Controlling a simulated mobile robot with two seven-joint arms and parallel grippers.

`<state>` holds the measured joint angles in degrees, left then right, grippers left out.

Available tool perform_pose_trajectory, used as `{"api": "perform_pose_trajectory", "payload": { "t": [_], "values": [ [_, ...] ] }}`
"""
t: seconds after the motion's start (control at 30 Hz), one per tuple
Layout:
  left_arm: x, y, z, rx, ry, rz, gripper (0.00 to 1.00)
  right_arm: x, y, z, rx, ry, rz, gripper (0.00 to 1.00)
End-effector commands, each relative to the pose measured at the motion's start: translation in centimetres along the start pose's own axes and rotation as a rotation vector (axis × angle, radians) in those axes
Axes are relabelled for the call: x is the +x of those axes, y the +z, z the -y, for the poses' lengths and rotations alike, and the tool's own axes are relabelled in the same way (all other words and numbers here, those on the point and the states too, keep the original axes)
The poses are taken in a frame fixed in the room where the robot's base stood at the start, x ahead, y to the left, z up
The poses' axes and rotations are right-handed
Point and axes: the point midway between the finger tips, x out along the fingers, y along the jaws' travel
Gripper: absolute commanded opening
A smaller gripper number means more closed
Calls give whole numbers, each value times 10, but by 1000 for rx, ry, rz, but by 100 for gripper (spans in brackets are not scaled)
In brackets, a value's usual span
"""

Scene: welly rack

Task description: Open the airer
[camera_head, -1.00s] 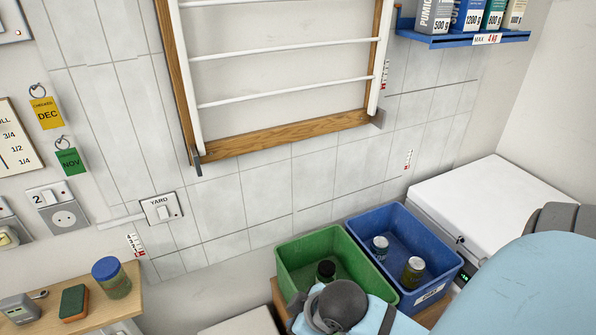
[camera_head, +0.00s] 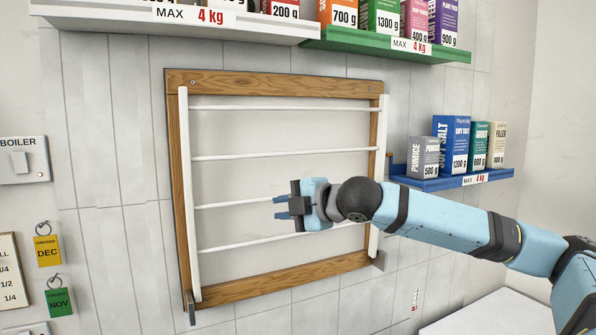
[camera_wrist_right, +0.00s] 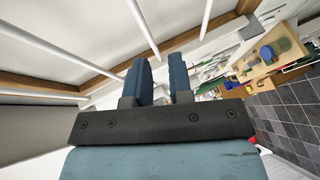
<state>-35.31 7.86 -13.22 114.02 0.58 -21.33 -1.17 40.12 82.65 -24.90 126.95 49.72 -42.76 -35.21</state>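The airer (camera_head: 187,190) is a white rack with several horizontal rails. It lies upright and flat within a wooden frame (camera_head: 240,289) on the tiled wall. My right gripper (camera_head: 279,207) is in front of its lower middle, pointing left, and hides part of the lower rails. In the right wrist view its two blue fingers (camera_wrist_right: 160,75) stand apart with a gap and nothing visibly held. A white rail (camera_wrist_right: 143,28) runs up beyond the fingertips there; I cannot tell whether they touch it. My left gripper is out of view.
A white shelf (camera_head: 180,22) and a green shelf (camera_head: 360,43) with boxes hang above the airer. A blue shelf (camera_head: 452,181) with boxes is right of it, close above my right arm. Tags and a boiler switch (camera_head: 22,160) are at left.

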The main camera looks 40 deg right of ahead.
Motion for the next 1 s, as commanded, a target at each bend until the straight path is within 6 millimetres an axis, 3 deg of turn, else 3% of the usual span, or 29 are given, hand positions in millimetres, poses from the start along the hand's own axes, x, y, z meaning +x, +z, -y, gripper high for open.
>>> {"api": "perform_pose_trajectory", "payload": {
  "t": [0.03, 0.1, 0.2, 0.3, 0.4, 0.57, 1.0],
  "values": [
    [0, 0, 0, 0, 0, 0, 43, -22, 13, -38, -43, 57, 22, 20],
    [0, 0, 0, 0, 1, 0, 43, -51, 26, -78, -87, 122, 39, 20],
    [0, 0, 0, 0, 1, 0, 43, -91, 40, -121, -128, 203, 63, 20],
    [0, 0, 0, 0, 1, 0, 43, -122, 48, -149, -154, 263, 81, 20],
    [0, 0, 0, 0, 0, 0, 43, -140, 53, -164, -165, 296, 92, 20],
    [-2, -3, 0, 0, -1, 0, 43, -140, 55, -172, -169, 308, 92, 20],
    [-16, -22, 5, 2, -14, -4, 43, -79, 58, -193, -165, 307, 90, 20]
  ]
}}
